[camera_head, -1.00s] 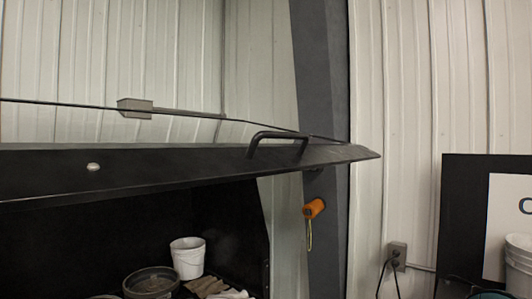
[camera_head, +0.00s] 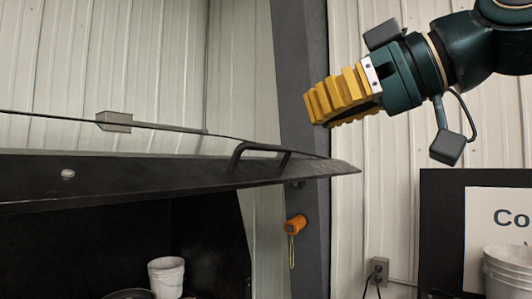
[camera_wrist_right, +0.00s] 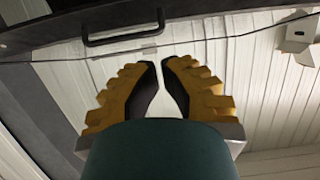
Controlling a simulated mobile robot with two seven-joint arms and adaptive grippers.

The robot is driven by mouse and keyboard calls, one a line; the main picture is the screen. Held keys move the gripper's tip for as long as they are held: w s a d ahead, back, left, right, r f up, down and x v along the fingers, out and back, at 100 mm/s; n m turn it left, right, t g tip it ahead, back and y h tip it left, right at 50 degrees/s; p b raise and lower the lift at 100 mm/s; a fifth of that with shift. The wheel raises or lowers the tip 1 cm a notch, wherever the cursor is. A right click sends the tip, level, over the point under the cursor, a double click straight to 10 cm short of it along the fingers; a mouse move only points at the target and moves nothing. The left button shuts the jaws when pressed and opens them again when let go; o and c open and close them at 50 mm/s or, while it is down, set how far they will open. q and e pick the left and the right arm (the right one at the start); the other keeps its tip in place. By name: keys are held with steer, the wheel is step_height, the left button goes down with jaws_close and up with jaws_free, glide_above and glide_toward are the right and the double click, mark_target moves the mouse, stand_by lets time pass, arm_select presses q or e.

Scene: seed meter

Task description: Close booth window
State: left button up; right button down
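The booth window (camera_head: 130,180) is a dark panel that stands raised and tilted over the dark booth opening in the head view. A black bar handle (camera_head: 262,147) sits on its frame near the right end. The handle also shows at the top of the right wrist view (camera_wrist_right: 122,38). My right gripper (camera_head: 318,112), with yellow ribbed fingers, is above and to the right of the handle, apart from it. In the right wrist view its fingertips (camera_wrist_right: 160,62) have a narrow gap with nothing between them. My left gripper is in neither view.
A white bucket (camera_head: 167,278) stands inside the booth. A dark grey post (camera_head: 305,80) rises behind the window's right end, with an orange item (camera_head: 296,225) on it. A sign board (camera_head: 440,225) and white buckets (camera_head: 508,270) are at right.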

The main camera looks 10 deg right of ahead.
glide_toward(237, 172)
steer(key=w+a+r, duration=0.2)
steer(key=a, duration=0.1)
steer(key=shift+w+r+p, duration=0.1)
steer(key=shift+w+p, duration=0.15)
steer(key=shift+p, duration=0.1)
steer(key=shift+w+a+f+b, duration=0.15)
steer(key=shift+w+a+f, duration=0.15)
steer(key=shift+f, duration=0.35)
steer(key=shift+w+a+f+b, duration=0.1)
steer(key=shift+w+a+f, duration=0.2)
steer(key=shift+f, duration=0.35)
steer(key=shift+w+a+f+b, duration=0.2)
steer(key=shift+w+f, duration=0.1)
steer(key=shift+f, duration=0.3)
steer(key=shift+f, duration=0.15)
